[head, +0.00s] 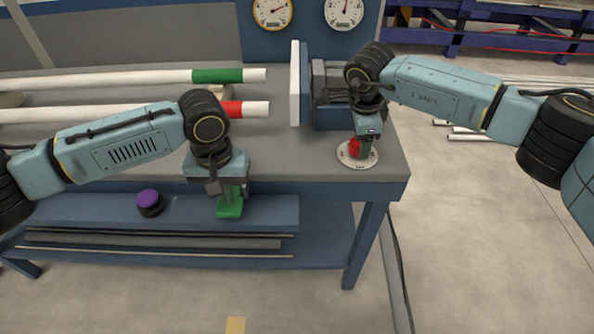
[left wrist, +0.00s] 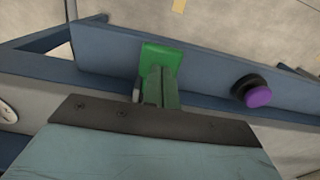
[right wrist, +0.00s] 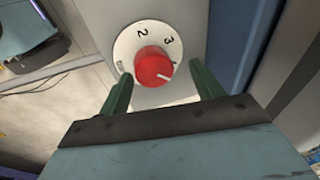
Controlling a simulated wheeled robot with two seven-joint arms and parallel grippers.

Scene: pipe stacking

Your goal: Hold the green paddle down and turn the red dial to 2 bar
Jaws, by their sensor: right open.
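The red dial (right wrist: 153,67) sits on a white numbered disc (right wrist: 128,42) at the bench's front right corner. Its white mark points away from the visible 2 and 3, toward the lower right in the right wrist view. My right gripper (right wrist: 163,88) is open above the dial, one finger on each side.
A purple-topped black button (head: 150,200) stands on the shelf left of the paddle. Two white pipes with a green band (head: 217,75) and a red band (head: 232,109) lie on the bench. A white plate fixture (head: 295,85) and two gauges (head: 272,12) are behind.

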